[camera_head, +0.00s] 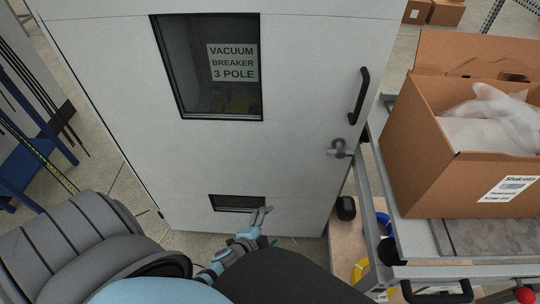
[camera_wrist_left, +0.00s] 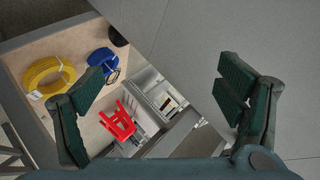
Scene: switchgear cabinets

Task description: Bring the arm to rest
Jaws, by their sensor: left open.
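My left gripper (camera_head: 262,214) is low in the head view, in front of the lower part of the cabinet door (camera_head: 300,150). In the left wrist view my left gripper (camera_wrist_left: 163,88) shows two green-padded fingers wide apart with nothing between them. The door is shut, with a dark handle (camera_head: 359,97) and a grey latch (camera_head: 339,149) on its right side. Whether the gripper touches the door cannot be told. My right gripper is not in view.
A cart (camera_head: 410,235) at the right carries an open cardboard box (camera_head: 415,135) with plastic wrap. A lower shelf (camera_wrist_left: 40,55) holds a yellow coil (camera_wrist_left: 48,76), a blue coil (camera_wrist_left: 103,62) and a red object (camera_wrist_left: 118,122). A blue frame (camera_head: 30,165) stands at the left.

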